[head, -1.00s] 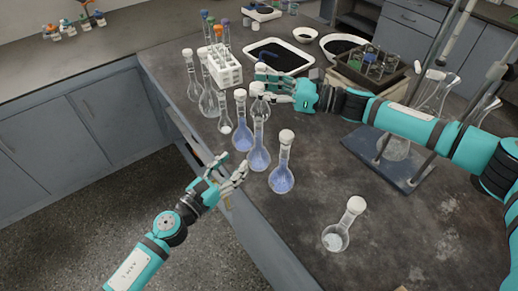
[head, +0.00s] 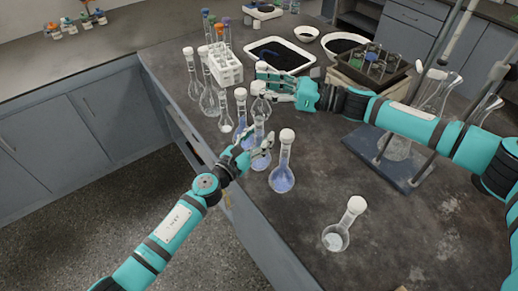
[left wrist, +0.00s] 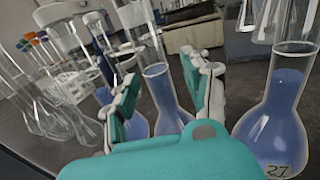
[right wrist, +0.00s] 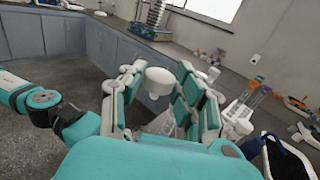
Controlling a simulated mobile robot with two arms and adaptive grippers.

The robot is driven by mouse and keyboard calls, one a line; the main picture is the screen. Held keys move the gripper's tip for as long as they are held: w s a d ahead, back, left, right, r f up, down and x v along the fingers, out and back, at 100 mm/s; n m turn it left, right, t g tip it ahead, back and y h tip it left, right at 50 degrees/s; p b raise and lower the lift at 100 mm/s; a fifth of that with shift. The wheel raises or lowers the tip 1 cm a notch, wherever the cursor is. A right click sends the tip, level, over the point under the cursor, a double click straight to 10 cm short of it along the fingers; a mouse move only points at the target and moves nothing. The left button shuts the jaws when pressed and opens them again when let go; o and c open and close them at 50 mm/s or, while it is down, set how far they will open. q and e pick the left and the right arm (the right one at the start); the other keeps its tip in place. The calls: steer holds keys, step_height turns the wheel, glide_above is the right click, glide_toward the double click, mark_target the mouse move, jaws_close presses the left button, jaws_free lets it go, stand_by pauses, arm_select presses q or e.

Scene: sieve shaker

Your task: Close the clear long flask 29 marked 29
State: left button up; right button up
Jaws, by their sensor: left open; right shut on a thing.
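An open, uncapped flask with blue liquid (head: 261,161) stands on the dark bench; I cannot read a 29 on it. In the left wrist view its bare rim and neck (left wrist: 160,84) stand between the spread fingers of my left gripper (left wrist: 160,88). My left gripper (head: 254,143) is open in the head view, around or just before the neck. My right gripper (head: 262,77) is shut on a white stopper, above and behind that flask. The stopper (right wrist: 158,82) shows between its fingers in the right wrist view.
A capped blue flask marked 27 (left wrist: 275,128) stands close to the right; it also shows in the head view (head: 282,178). Several capped flasks and a white tube rack (head: 226,66) crowd the left. A small capped flask (head: 337,236) stands apart at the front.

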arm_select(q)
jaws_close()
stand_by(0.3)
stand_by(0.4)
